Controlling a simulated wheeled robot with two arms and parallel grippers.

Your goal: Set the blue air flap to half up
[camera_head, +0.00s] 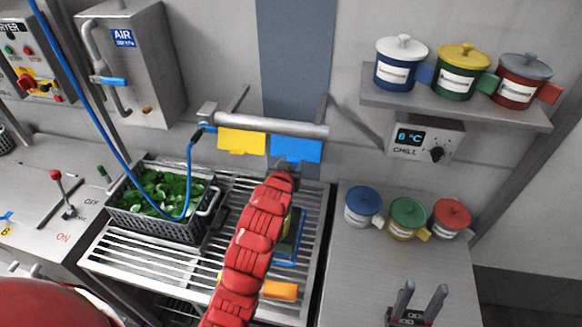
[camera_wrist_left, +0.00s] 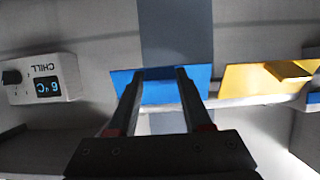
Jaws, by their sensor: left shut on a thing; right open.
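The blue air flap (camera_head: 303,150) hangs from the horizontal metal air bar (camera_head: 265,124) on the back wall, right of a yellow flap (camera_head: 241,141). In the head view, my red left arm ends just below the blue flap and hides most of my left gripper (camera_head: 284,168). In the left wrist view, the fingers of my left gripper (camera_wrist_left: 160,73) are at the blue flap (camera_wrist_left: 160,92), overlapping it, shut on it. The flap's exact tilt is hard to tell. My right gripper (camera_head: 421,296) is open and empty at the bottom right.
A basket of greens (camera_head: 122,195) stands on the slatted rack (camera_head: 110,255), with a blue hose over it. Lidded pots line the wall shelf (camera_head: 455,108), above the CHILL box (camera_head: 425,143). Several more pots stand on the right counter (camera_head: 365,265), otherwise mostly clear.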

